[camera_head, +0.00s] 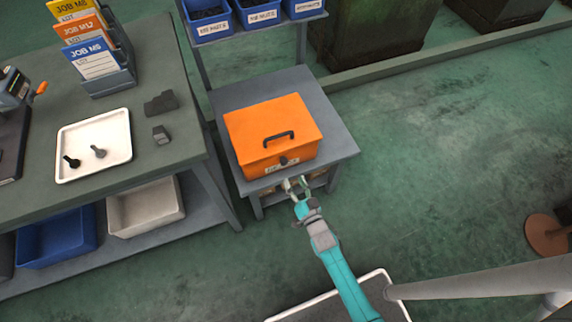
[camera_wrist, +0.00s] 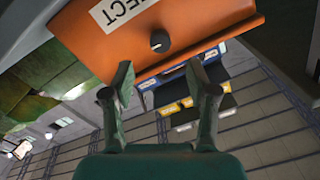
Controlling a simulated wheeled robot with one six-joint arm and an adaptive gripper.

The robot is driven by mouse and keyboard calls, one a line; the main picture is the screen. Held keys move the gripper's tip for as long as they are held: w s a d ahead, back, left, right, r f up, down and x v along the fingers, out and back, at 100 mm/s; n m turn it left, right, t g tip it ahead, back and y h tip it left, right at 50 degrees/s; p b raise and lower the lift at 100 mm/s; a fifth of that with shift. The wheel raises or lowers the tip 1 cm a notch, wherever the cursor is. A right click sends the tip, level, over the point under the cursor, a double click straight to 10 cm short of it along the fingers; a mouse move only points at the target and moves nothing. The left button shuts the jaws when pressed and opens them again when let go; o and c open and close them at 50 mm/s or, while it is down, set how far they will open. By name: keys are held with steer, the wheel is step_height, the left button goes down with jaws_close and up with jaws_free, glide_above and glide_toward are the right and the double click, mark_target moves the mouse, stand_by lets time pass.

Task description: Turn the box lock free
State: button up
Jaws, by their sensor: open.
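An orange box (camera_head: 272,135) with a dark handle (camera_head: 278,138) on its lid sits shut on a small grey table. Its lock, a dark round knob (camera_head: 284,160), is on the front face, beside a white label. In the wrist view the lock knob (camera_wrist: 160,41) shows above and between the fingertips, with the label (camera_wrist: 122,10) reading "...ECT" to its upper left. My gripper (camera_head: 296,186) is just in front of the box's front face. In the wrist view my gripper (camera_wrist: 160,78) has its two fingers spread and empty, apart from the knob.
The small table (camera_head: 338,140) has bare surface around the box. A workbench (camera_head: 190,145) at left holds a white tray (camera_head: 95,172) with dark parts and job cards (camera_head: 92,60). Floor at right is open.

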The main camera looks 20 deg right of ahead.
mark_target(285, 164)
steer(key=w, duration=0.8)
steer(key=shift+a, duration=0.2)
steer(key=shift+c, duration=0.3)
jaws_close()
